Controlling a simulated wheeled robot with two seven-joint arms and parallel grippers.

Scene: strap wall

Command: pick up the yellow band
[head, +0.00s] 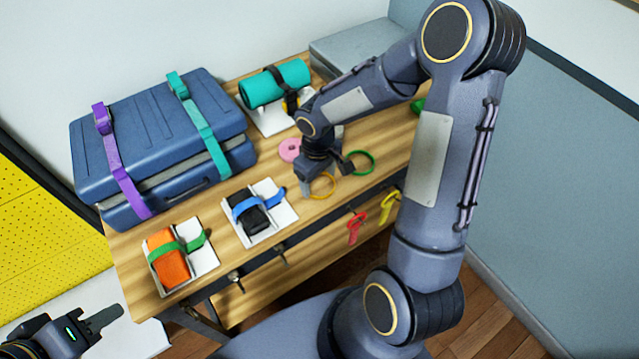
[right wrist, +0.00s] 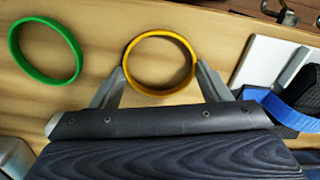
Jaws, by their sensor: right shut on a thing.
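The yellow band (head: 322,186) is a round ring at the front part of the wooden table, under my right gripper (head: 326,177). In the right wrist view the yellow band (right wrist: 160,63) sits between the two fingers of my right gripper (right wrist: 160,85), which is shut on it from both sides. The band looks to be at table height; I cannot tell whether it is clear of the surface. My left gripper (head: 92,326) is at the lower left, away from the table, and I cannot tell whether it is open.
A green band (head: 359,162) lies close by on the right, a pink ring (head: 290,149) behind. A strapped blue suitcase (head: 160,140) fills the table's left. Trays hold an orange bundle (head: 168,262), a black item (head: 250,212) and a teal roll (head: 274,84). Red (head: 355,228) and yellow (head: 389,205) items hang in front.

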